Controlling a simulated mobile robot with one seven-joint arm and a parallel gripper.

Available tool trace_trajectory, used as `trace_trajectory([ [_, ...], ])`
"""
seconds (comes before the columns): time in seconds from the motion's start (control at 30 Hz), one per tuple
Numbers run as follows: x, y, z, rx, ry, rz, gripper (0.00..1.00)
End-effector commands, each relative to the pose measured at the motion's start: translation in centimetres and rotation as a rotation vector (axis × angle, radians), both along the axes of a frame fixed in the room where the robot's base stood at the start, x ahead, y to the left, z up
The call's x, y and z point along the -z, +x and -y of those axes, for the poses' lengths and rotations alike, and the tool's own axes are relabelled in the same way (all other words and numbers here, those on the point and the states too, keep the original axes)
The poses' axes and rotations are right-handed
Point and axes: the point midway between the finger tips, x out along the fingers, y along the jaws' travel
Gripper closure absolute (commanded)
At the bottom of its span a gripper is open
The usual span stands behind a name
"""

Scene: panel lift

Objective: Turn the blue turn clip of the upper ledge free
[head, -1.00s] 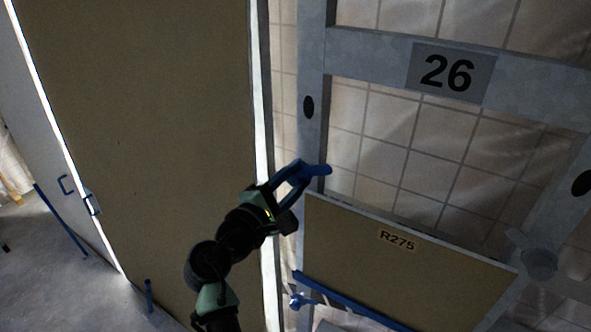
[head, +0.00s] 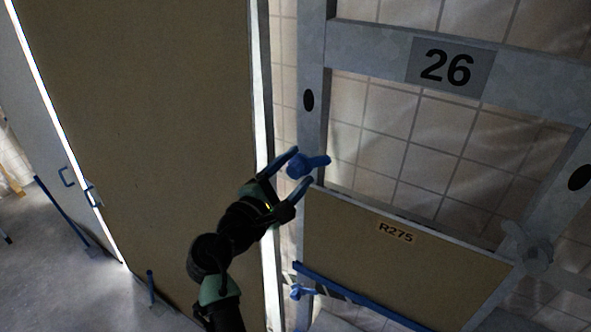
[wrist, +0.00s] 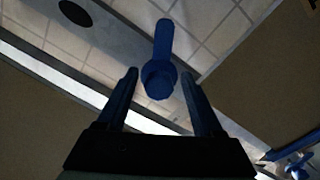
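The blue turn clip (head: 313,163) sits on the left grey upright, just above the top left corner of the panel marked R275 (head: 350,230). Its lever points right, away from the upright and over the opening, in the head view. In the wrist view the clip (wrist: 162,55) shows its round hub between the fingertips and its lever pointing up, away from my gripper. My gripper (head: 303,166) is open, with one finger on each side of the hub. In the wrist view gaps show between the fingers (wrist: 160,80) and the clip.
A blue ledge (head: 360,297) runs along the panel's lower part, with another blue clip (head: 300,291) at its left end. A grey clip (head: 527,243) is on the right upright. A large brown board (head: 160,130) stands left of my arm. A crossbar carries sign 26 (head: 449,68).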

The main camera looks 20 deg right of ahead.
Motion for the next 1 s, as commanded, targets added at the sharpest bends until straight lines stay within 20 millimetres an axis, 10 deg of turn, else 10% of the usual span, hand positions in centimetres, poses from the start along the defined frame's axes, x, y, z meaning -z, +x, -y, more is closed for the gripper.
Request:
trace_trajectory([
  [0.37,0.1,-0.5,-0.9,-0.003,0.0,0.003,0.32],
  [1.0,0.1,-7.6,-9.8,-0.002,0.0,0.002,0.32],
])
